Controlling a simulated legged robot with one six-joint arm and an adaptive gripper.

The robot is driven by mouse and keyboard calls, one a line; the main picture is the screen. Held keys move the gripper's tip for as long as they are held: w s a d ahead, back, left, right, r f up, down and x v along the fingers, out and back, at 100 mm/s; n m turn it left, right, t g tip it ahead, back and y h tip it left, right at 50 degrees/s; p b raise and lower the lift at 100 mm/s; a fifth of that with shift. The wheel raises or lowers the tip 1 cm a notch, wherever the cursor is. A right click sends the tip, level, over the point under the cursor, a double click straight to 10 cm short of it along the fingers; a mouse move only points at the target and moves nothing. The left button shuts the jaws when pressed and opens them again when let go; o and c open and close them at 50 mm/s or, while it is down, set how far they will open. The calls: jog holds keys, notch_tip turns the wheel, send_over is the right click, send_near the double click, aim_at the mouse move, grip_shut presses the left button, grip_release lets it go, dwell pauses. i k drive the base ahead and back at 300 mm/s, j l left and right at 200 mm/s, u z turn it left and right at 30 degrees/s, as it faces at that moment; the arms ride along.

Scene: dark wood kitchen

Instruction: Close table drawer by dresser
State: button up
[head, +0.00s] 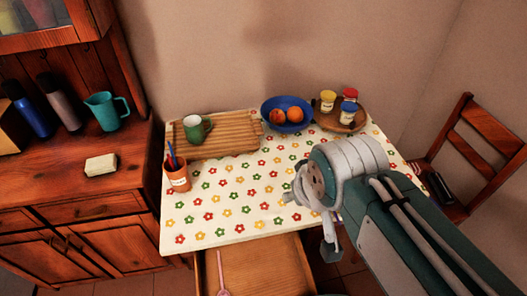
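The table drawer (265,262) stands pulled out from the front of the table (225,215), beside the dresser (85,207). Its light wooden inside shows at the bottom of the head view, and its front is cut off by the frame's lower edge. A pink long-handled utensil (221,274) lies in it. My arm reaches in from the lower right. Part of my gripper (331,243) shows just right of the drawer, below the wrist. The arm hides most of it, so its fingers are unclear. I cannot tell whether it touches the drawer.
The flowered tabletop holds a cutting board (228,143), a green mug (196,128), a blue fruit bowl (276,104), a round tray of jars (341,127) and a terracotta pot (178,181). A wooden chair (483,140) stands right. A teal pitcher (104,111) stands on the dresser.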

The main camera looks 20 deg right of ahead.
aim_at(277, 265)
jog(key=k+j, duration=0.35)
jog(key=k+j+z, duration=0.1)
jog(key=k+j, duration=0.2)
jog(key=k, duration=0.25)
jog(key=i+j+z, duration=0.1)
jog(key=j, duration=0.7)
jog(key=i+z, duration=0.05)
